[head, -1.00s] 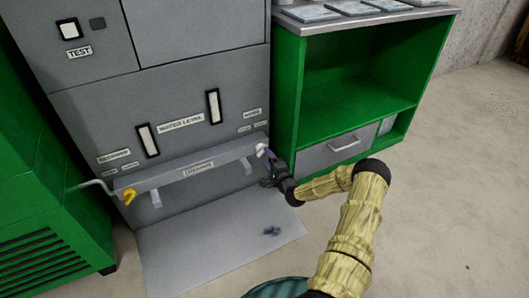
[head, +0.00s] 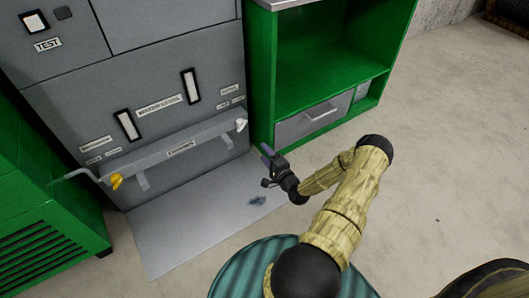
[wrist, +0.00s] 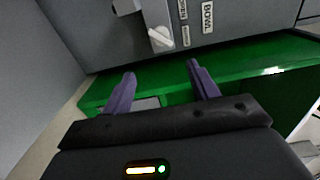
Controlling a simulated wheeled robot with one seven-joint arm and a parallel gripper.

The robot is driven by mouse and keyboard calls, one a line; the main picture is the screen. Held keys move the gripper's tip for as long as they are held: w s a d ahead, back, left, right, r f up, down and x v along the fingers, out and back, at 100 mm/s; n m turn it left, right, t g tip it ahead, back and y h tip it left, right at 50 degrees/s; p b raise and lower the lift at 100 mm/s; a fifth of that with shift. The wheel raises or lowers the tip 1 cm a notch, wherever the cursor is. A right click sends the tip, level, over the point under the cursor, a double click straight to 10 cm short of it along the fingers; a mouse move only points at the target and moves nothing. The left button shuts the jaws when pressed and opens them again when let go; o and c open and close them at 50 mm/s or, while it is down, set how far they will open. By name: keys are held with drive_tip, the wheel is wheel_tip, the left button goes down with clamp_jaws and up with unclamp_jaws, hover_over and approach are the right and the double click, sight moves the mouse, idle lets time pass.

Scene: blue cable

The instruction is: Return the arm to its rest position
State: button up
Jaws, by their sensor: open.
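My gripper (head: 268,165) is held out in front of the grey machine, to the right of its lower ledge and above the floor. In the wrist view its two purple fingers (wrist: 161,84) are spread apart with nothing between them. A white knob (head: 241,125) is at the right end of the machine's ledge, apart from the gripper; it also shows beyond the fingers in the wrist view (wrist: 160,39). My arm is bent, with its elbow to the right of the gripper.
The grey machine (head: 75,100) has a yellow knob (head: 117,181) at its ledge's left end. A green cabinet (head: 262,80) with a drawer (head: 312,122) stands close behind the gripper. A grey mat (head: 165,235) with a small dark patch lies below. The floor at right (head: 455,130) is clear.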

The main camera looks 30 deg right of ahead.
idle(0.3)
drive_tip(key=a+r+n+g+y+p, duration=0.1)
drive_tip(key=a+r+n+g+p, duration=0.4)
drive_tip(key=a+r+n+g, duration=0.75)
drive_tip(key=s+a+r+n+g+h+p, duration=0.1)
drive_tip(key=s+a+r+n+p, duration=0.3)
drive_tip(key=s+r, duration=0.75)
drive_tip(key=s+a+r+n+g+h+p, duration=0.15)
drive_tip(key=s+a+r, duration=0.5)
drive_tip(key=r, duration=0.75)
wheel_tip(320, 180, up, 37)
drive_tip(key=s+d+p, duration=0.1)
drive_tip(key=p, duration=3.6)
drive_tip(key=shift+d+f+y, duration=0.15)
drive_tip(key=shift+d+y, duration=0.05)
drive_tip(key=shift+y, duration=0.25)
drive_tip(key=shift+s, duration=0.1)
